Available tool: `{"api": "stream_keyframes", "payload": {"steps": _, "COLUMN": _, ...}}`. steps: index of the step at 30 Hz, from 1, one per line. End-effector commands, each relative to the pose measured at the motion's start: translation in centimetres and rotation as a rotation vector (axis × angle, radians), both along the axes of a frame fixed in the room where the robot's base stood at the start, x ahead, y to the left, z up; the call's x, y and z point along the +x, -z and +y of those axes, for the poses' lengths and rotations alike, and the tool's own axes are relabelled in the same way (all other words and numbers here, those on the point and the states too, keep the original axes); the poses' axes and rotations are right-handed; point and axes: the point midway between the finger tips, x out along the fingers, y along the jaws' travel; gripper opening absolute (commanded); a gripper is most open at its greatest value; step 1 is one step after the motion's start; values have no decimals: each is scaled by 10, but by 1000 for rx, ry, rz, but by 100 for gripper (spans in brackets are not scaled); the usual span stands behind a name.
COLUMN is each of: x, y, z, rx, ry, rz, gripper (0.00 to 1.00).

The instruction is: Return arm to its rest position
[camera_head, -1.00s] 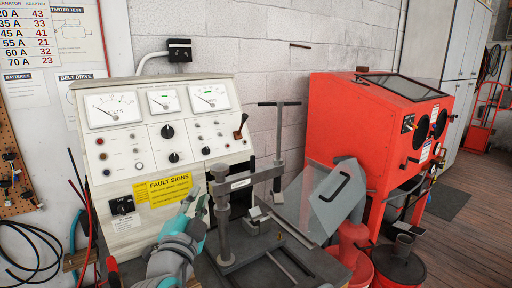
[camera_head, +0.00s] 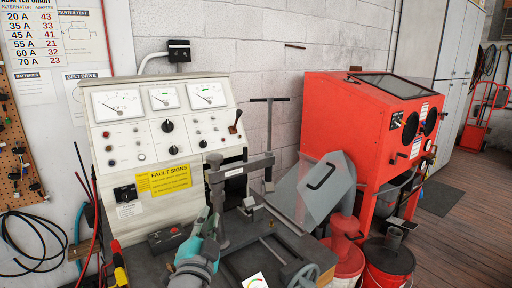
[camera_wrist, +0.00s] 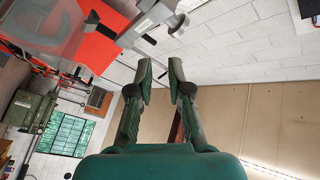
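My teal and grey arm stands at the lower middle of the head view, in front of the grey bench (camera_head: 228,262). In the wrist view my gripper (camera_wrist: 161,68) shows two dark green fingers with a clear gap between the tips. It is open and nothing is between the fingers. Its fingertips cannot be made out clearly in the head view.
A cream test panel (camera_head: 158,120) with dials stands behind my arm. A grey clamp stand (camera_head: 222,205), a small red-button box (camera_head: 168,238) and a handwheel (camera_head: 300,275) are close by. A red cabinet (camera_head: 345,125) and red buckets (camera_head: 388,265) stand to the right.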

Motion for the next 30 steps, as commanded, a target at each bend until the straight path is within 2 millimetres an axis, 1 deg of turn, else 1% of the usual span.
{"api": "stream_keyframes", "payload": {"steps": 1, "x": -1, "y": 12, "z": -5, "rx": -20, "ry": -2, "rz": 10, "gripper": 18}}
{"api": "stream_keyframes", "payload": {"steps": 5, "x": -5, "y": 39, "z": -17, "rx": -75, "ry": -15, "rz": 27, "gripper": 18}}
{"api": "stream_keyframes", "payload": {"steps": 8, "x": -11, "y": 66, "z": -30, "rx": -128, "ry": -27, "rz": 46, "gripper": 18}}
{"api": "stream_keyframes", "payload": {"steps": 11, "x": -22, "y": 101, "z": -48, "rx": -196, "ry": -45, "rz": 70, "gripper": 18}}
{"api": "stream_keyframes", "payload": {"steps": 12, "x": -28, "y": 117, "z": -57, "rx": -225, "ry": -53, "rz": 82, "gripper": 18}}
{"api": "stream_keyframes", "payload": {"steps": 14, "x": -37, "y": 139, "z": -69, "rx": -269, "ry": -65, "rz": 98, "gripper": 18}}
{"api": "stream_keyframes", "payload": {"steps": 15, "x": -44, "y": 153, "z": -78, "rx": -296, "ry": -74, "rz": 107, "gripper": 18}}
{"api": "stream_keyframes", "payload": {"steps": 18, "x": -65, "y": 185, "z": -99, "rx": -360, "ry": -94, "rz": 131, "gripper": 18}}
{"api": "stream_keyframes", "payload": {"steps": 21, "x": -88, "y": 215, "z": -119, "rx": -418, "ry": -114, "rz": 155, "gripper": 18}}
{"api": "stream_keyframes", "payload": {"steps": 24, "x": -113, "y": 241, "z": -140, "rx": -470, "ry": -132, "rz": 178, "gripper": 18}}
{"api": "stream_keyframes", "payload": {"steps": 26, "x": -130, "y": 255, "z": -151, "rx": -499, "ry": -143, "rz": 191, "gripper": 18}}
{"api": "stream_keyframes", "payload": {"steps": 30, "x": -171, "y": 283, "z": -177, "rx": -559, "ry": -163, "rz": 217, "gripper": 18}}
